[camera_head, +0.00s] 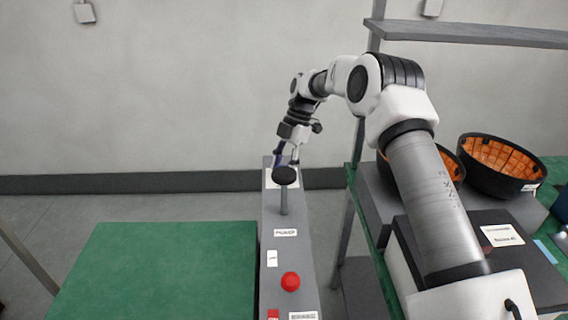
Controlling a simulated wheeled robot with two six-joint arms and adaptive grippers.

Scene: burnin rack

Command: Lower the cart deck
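A flat green deck (160,275) lies at the lower left, beside a narrow grey console (297,255). The console carries a black round knob (285,175) on an upright grey post, and a red button (290,281) nearer to me. My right arm reaches in from the right, and its gripper (287,157) points down at the far end of the console, just behind or above the knob. The knob hides part of the fingertips, so I cannot tell whether they touch it or how far apart they are. My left gripper is out of view.
A rack with a grey upper shelf (480,35) stands at the right. A grey wall closes off the back. Floor shows behind the deck.

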